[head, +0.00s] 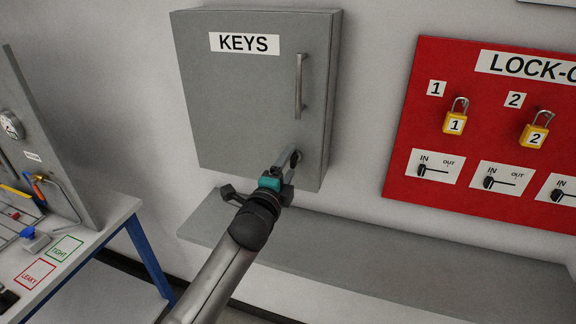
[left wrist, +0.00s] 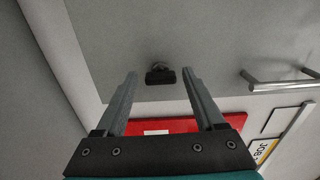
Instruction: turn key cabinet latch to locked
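The grey key cabinet (head: 235,105) hangs on the wall with its door closed and a "KEYS" label on it. Its small dark latch (left wrist: 160,76) sits low on the door, below the handle (head: 299,85). In the left wrist view the latch bar lies roughly parallel to the handle (left wrist: 282,84). My left gripper (head: 288,164) is at the latch, which it partly hides in the head view. In the left wrist view its two fingers are apart, with the latch between and just beyond the tips. I cannot tell whether they touch it. My right gripper is not in view.
A grey shelf (head: 400,260) runs below the cabinet. A red lock-out board (head: 400,180) with yellow padlocks and switches is on the wall to the right. A workbench (head: 105,225) with a gauge panel (head: 45,130) stands at the left.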

